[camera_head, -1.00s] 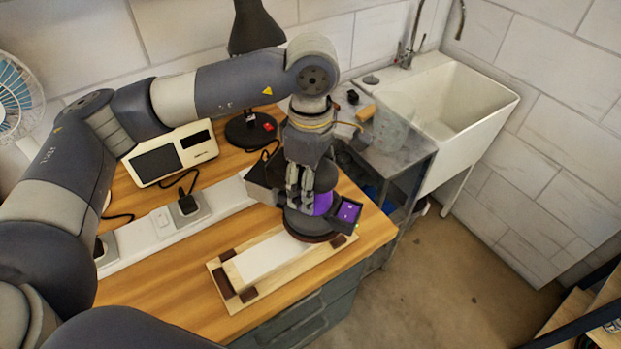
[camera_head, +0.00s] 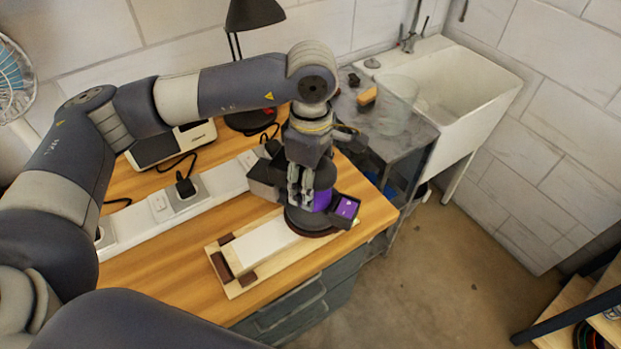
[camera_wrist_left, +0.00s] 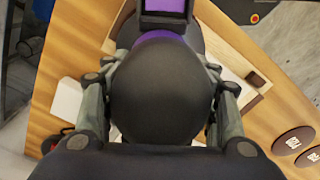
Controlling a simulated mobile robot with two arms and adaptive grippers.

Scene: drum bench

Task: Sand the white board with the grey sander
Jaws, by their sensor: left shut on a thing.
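The white board (camera_head: 262,245) lies in a wooden holder (camera_head: 240,287) with dark brown corner blocks, near the front edge of the bench. The sander (camera_head: 322,200) is dark grey with a purple band and a purple-topped box. Its round pad sits over the right end of the board and hides that end; I cannot tell whether it touches. My left gripper (camera_head: 304,186) is shut on the sander from above. In the left wrist view the sander's round dark top (camera_wrist_left: 160,90) fills the middle, with a finger on each side. My right gripper is not in view.
A white power strip (camera_head: 208,196) with plugs runs behind the holder. A black lamp (camera_head: 250,15) and a white device (camera_head: 165,148) stand at the back. A white sink (camera_head: 455,85) and a grey side table (camera_head: 400,150) are at the right. Bare wood (camera_head: 155,285) lies left of the holder.

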